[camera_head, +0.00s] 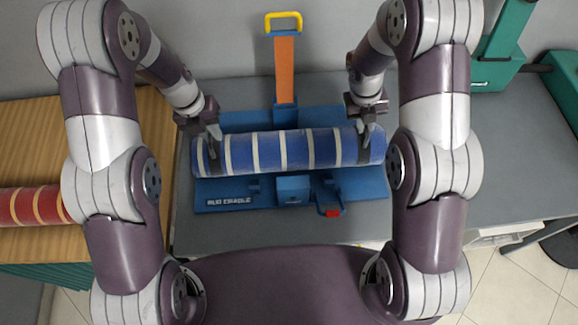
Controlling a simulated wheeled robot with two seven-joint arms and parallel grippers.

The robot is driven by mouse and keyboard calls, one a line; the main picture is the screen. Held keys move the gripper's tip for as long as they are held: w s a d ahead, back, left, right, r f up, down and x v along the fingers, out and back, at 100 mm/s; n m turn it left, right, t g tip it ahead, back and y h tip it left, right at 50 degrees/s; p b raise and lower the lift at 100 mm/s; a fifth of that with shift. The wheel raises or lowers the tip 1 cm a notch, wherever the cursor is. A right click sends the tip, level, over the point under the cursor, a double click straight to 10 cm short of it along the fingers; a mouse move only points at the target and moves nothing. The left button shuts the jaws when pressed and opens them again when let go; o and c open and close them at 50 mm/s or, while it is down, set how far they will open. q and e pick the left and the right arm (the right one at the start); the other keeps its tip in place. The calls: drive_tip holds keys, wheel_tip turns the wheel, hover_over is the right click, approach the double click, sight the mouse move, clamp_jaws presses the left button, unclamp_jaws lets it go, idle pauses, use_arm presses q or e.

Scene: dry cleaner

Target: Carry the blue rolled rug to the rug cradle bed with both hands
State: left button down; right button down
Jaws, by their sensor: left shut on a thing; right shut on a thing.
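The blue rolled rug (297,151) has pale cream bands and dark ends. It lies crosswise over the blue rug cradle bed (225,193), which bears the lettering "RUG CRADLE". I cannot tell from above whether the rug rests on the bed or is held just over it. My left gripper (213,148) is shut on the rug near its left end. My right gripper (364,144) is shut on it near its right end. The lower fingers are partly hidden by the rug.
An orange strap arm with a yellow handle (284,22) stands upright behind the bed. A blue clamp with a red tip (331,211) is at the bed's front. A red rolled rug (30,206) lies on the wooden table at left.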

use_arm(q)
drive_tip(key=c, duration=1.5)
unclamp_jaws()
drive_tip(key=shift+f, duration=0.55)
use_arm(e)
drive_tip(key=c, duration=1.5)
unclamp_jaws()
drive_tip(key=shift+f, duration=0.6)
use_arm(q)
drive_tip(key=o, duration=0.4)
drive_tip(key=shift+r, duration=0.2)
use_arm(e)
drive_tip(key=o, duration=0.4)
drive_tip(key=shift+r, duration=0.25)
drive_tip(key=shift+s, duration=0.1)
drive_tip(key=shift+r, duration=0.15)
use_arm(q)
wheel_tip(320, 180, up, 12)
drive_tip(key=a, duration=0.2)
drive_tip(key=shift+a, duration=0.15)
use_arm(e)
wheel_tip(320, 180, up, 12)
drive_tip(key=a, duration=0.2)
drive_tip(key=shift+a+f, duration=0.15)
drive_tip(key=shift+f, duration=0.1)
use_arm(q)
drive_tip(key=shift+s+f, duration=0.1)
